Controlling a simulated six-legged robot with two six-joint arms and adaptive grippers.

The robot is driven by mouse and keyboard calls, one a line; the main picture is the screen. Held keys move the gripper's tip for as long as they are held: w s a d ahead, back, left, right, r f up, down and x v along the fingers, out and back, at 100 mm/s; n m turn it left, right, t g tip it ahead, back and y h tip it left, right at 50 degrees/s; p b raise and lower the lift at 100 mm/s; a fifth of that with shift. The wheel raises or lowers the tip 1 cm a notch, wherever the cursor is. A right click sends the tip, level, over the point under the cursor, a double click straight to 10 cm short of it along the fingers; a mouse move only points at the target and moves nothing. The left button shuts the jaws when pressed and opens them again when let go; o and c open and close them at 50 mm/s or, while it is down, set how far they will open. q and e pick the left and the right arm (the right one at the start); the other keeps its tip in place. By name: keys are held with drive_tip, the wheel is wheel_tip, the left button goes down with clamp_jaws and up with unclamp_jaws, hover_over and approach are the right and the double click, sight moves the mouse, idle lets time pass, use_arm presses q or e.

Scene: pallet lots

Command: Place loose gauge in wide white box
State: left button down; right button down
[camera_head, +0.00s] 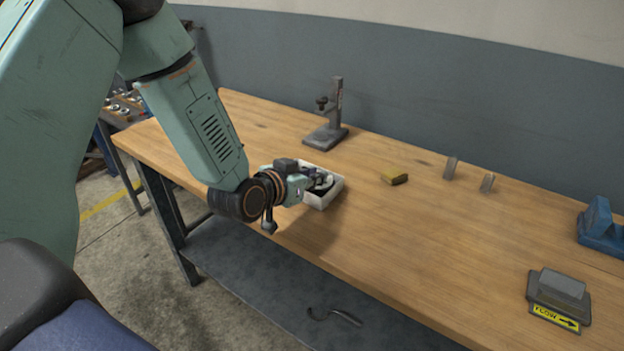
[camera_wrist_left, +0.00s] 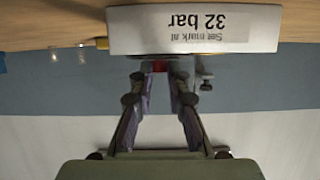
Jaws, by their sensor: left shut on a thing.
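A small red bit shows between the fingertips in the left wrist view (camera_wrist_left: 160,66). Most of the gauge is hidden by fingers and box. My right gripper is not in view.
A grey stand (camera_head: 327,135) stands behind the box. To the right are a yellow-brown block (camera_head: 395,176), two small grey posts (camera_head: 450,168), a blue device (camera_head: 600,230) and a grey block labelled FLOW (camera_head: 560,290). The bench front middle is clear. A hooked tool (camera_head: 338,316) lies on the lower shelf.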

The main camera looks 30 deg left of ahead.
use_arm(q)
drive_tip(key=shift+w+a+f, duration=0.15)
drive_tip(key=shift+a+f, duration=0.15)
drive_tip(key=shift+a, duration=0.05)
drive_tip(key=c, duration=1.7)
unclamp_jaws()
drive_tip(key=shift+a+f, duration=0.1)
drive_tip(key=shift+a, duration=0.05)
drive_tip(key=o, duration=0.4)
drive_tip(key=shift+d+r, duration=0.2)
drive_tip(key=shift+d, duration=0.15)
drive_tip(key=shift+a+f, duration=0.15)
drive_tip(key=shift+a, duration=0.1)
drive_tip(key=p+v, duration=0.4)
drive_tip(key=v, duration=0.5)
drive_tip(key=shift+s+r+p, duration=0.25)
drive_tip(key=shift+s+p, duration=0.05)
drive_tip(key=shift+p+v, duration=0.8)
drive_tip(key=shift+v, duration=0.4)
drive_tip(key=shift+s+d+f, duration=0.1)
drive_tip(key=shift+f, duration=0.1)
